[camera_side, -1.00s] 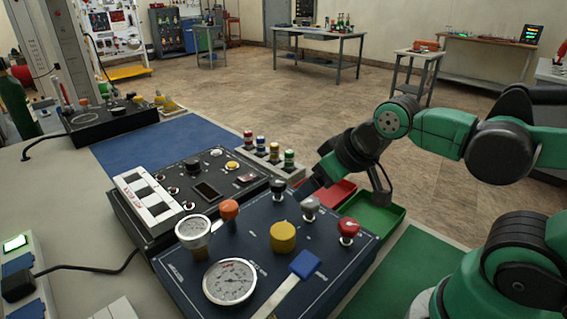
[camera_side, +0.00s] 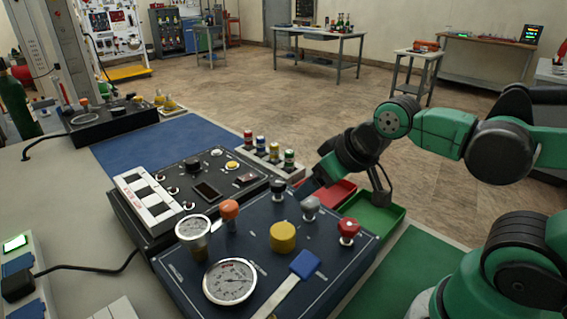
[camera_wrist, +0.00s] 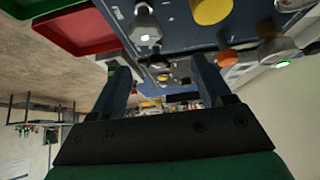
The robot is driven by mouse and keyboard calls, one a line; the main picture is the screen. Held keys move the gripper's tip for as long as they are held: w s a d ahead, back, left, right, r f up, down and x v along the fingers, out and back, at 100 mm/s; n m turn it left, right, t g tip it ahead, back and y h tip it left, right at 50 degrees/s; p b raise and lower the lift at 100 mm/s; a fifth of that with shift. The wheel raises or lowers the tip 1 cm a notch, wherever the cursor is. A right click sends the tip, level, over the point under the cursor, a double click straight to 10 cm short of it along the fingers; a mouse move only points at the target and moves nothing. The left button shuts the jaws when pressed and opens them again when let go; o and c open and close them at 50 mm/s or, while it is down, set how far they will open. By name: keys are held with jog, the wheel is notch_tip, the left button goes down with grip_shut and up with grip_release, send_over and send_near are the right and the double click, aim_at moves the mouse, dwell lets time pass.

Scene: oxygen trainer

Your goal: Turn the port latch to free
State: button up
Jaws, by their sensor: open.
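The dark blue oxygen panel (camera_side: 262,262) carries several knobs, two round gauges and a lever with a blue end (camera_side: 304,264). A black knob (camera_side: 278,188), an orange knob (camera_side: 229,209), a grey knob (camera_side: 310,205), a red knob (camera_side: 348,229) and a yellow knob (camera_side: 283,237) stand on it. I cannot tell which part is the port latch or read its setting. My gripper (camera_side: 308,187) is near the panel's far edge, by the grey and black knobs. In the wrist view my gripper (camera_wrist: 162,78) is open, nothing between its fingers; the grey knob (camera_wrist: 147,24) shows beyond them.
A red tray (camera_side: 338,193) and a green tray (camera_side: 376,215) lie beside the panel, close to my wrist. A black console (camera_side: 206,190) stands behind it, near a rack of coloured bottles (camera_side: 268,152). The blue mat (camera_side: 150,148) has free room.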

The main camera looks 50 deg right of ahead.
jog(key=w+a+r+m+g, duration=0.3)
jog(key=w+a, duration=0.1)
jog(key=w, duration=0.1)
jog(key=m+g, duration=0.4)
send_over(229, 205)
jog(key=shift+s+d+f, duration=0.25)
jog(key=shift+d+f, duration=0.1)
jog(key=shift+d, duration=0.05)
jog(key=shift+w+a+f, duration=0.25)
jog(key=shift+a+f, duration=0.05)
jog(key=shift+a, duration=0.1)
jog(key=shift+f, duration=2.75)
grip_shut()
